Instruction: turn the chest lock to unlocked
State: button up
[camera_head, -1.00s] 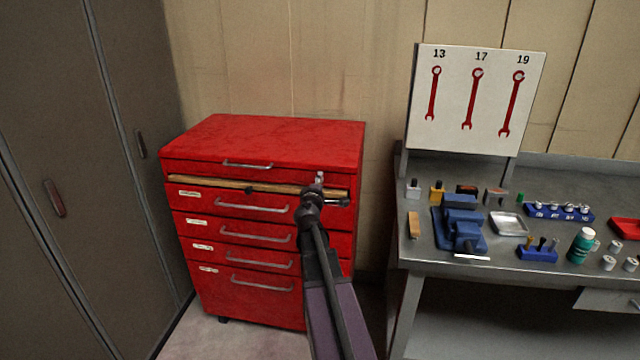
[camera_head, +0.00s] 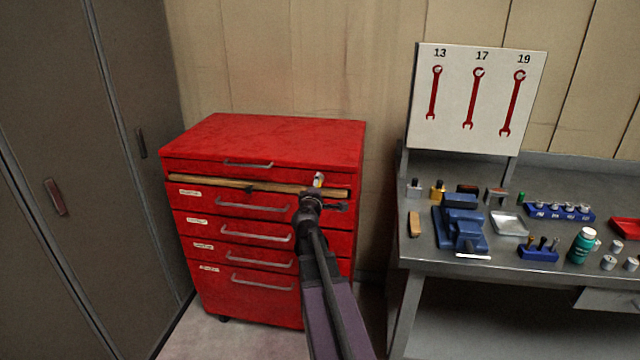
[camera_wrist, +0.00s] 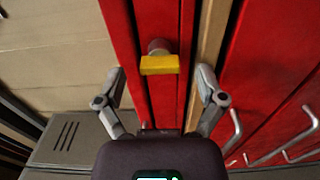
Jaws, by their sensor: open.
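The red tool chest (camera_head: 265,140) stands left of the bench. Its lock (camera_head: 318,180) is a small knob near the right end of the top front, just above a wooden strip (camera_head: 225,184). In the wrist view the lock (camera_wrist: 159,64) shows a yellow bar on a round grey base; the bar lies across the drawer edges, so it looks upright on the chest. My gripper (camera_wrist: 160,74) is open and empty, a finger on either side of the lock with gaps. In the head view my gripper (camera_head: 311,203) sits just below the lock.
Drawer handles (camera_head: 252,207) stick out below the strip, and one sits above it. A grey workbench (camera_head: 430,262) with a blue vise (camera_head: 460,222) and small items stands at right. A dark cabinet (camera_head: 100,180) closes off the left side.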

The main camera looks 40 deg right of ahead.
jog(key=v, duration=0.9)
jog(key=shift+s, duration=0.15)
jog(key=shift+a, duration=0.1)
jog(key=s+a+f+m+g+y, duration=0.3)
jog(key=a+f+m+g+y, duration=0.4)
jog(key=a+f, duration=0.7)
jog(key=s+a+f+m+g+y, duration=0.1)
jog(key=s+a+f+g+y, duration=0.15)
jog(key=a, duration=0.75)
jog(key=s+a+f+g+y, duration=0.2)
jog(key=s+a+y, duration=0.15)
jog(key=a, duration=0.65)
notch_tip(320, 180, up, 12)
jog(key=p, duration=1.2)
jog(key=shift+a+y, duration=0.25)
jog(key=shift+y, duration=0.15)
jog(key=shift+r, duration=0.1)
jog(key=shift+c, duration=0.2)
